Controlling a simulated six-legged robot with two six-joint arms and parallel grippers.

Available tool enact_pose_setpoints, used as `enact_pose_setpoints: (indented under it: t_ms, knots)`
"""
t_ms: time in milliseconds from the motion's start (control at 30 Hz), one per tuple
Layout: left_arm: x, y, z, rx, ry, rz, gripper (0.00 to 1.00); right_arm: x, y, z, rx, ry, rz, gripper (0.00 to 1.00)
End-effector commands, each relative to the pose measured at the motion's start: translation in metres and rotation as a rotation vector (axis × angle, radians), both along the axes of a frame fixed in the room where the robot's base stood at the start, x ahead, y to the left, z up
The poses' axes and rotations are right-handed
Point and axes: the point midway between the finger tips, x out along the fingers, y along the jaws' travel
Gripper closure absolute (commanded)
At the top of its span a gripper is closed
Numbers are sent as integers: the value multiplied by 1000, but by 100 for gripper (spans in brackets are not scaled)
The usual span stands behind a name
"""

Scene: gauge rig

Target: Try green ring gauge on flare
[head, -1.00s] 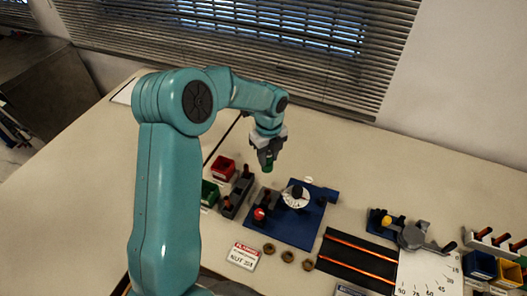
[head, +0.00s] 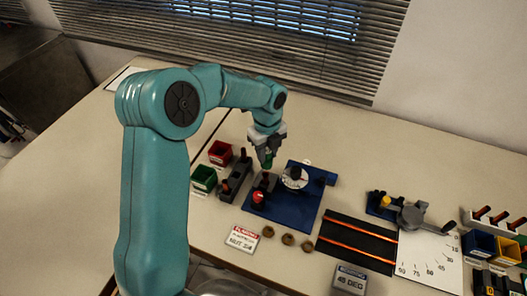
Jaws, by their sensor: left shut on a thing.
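My left gripper (head: 267,157) is shut on a small green piece, the green ring gauge (head: 268,163), just below its fingertips. The fingers hide much of it. It is just above the dark clamp block (head: 264,181) at the left rear of a blue base plate (head: 287,214); I cannot tell whether they touch. A red knob (head: 258,197) and a round white dial (head: 294,178) are also on this plate. The flare itself is too small or hidden to make out. My right gripper is not in view.
A red bin (head: 220,152), a green bin (head: 203,179) and a dark rack (head: 234,177) stand left of the plate. Several brass nuts (head: 288,239) lie in front. A black mat with copper tubes (head: 357,243) and a bender (head: 411,215) are to the right.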

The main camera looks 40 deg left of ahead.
Motion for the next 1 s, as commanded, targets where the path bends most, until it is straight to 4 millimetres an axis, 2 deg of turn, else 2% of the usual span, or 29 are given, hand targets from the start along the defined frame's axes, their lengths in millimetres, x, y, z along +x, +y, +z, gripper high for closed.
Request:
enact_pose_setpoints:
  t_ms: [233, 1000]
  knots:
    - [0, 0, 1, 0, 1, 1, 100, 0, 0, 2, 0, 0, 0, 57]
    - [0, 1, -29, 0, 0, 2, 100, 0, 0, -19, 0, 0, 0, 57]
